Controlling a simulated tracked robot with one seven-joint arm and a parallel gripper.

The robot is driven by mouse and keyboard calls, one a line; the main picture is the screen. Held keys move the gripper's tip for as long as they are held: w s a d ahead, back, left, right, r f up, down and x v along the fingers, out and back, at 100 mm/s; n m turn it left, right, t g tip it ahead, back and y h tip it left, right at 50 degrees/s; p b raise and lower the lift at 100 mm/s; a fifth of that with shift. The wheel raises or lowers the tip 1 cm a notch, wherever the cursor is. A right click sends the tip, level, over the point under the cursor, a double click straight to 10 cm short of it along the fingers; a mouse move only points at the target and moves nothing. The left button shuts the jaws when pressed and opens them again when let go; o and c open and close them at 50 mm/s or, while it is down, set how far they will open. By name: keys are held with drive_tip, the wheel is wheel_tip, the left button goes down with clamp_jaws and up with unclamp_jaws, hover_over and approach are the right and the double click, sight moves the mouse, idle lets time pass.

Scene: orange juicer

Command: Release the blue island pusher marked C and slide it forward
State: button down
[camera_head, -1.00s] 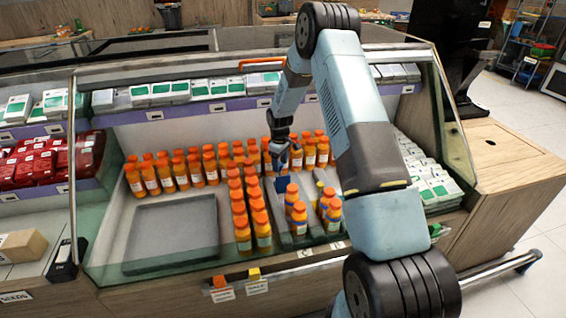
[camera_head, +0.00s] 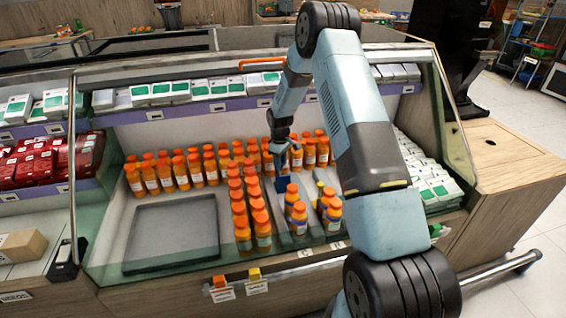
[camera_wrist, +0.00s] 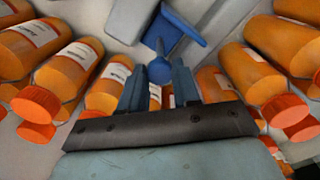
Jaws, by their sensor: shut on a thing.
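The blue pusher (camera_head: 283,185) stands in the lane between rows of orange juice bottles in the cooler. In the wrist view its blue plate (camera_wrist: 180,22) and its rounded handle end (camera_wrist: 158,70) show ahead of my gripper. My gripper (camera_wrist: 158,88) is shut on the handle, one dark blue finger on each side. In the head view my gripper (camera_head: 282,158) reaches down from above, partly hidden by bottles and my wrist. The letter C cannot be read on the pusher itself.
Bottle rows (camera_head: 240,205) stand close on the left, and more bottles (camera_head: 330,208) on the right. A few bottles (camera_head: 298,215) stand in front of the pusher. An empty grey tray (camera_head: 172,266) lies at the left. Glass edges the cooler.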

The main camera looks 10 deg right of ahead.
drive_tip(key=s, duration=1.1)
drive_tip(key=shift+s, duration=0.25)
drive_tip(key=c, duration=0.8)
unclamp_jaws()
drive_tip(key=shift+r, duration=0.1)
wheel_tip(320, 180, up, 14)
drive_tip(key=shift+f, duration=0.25)
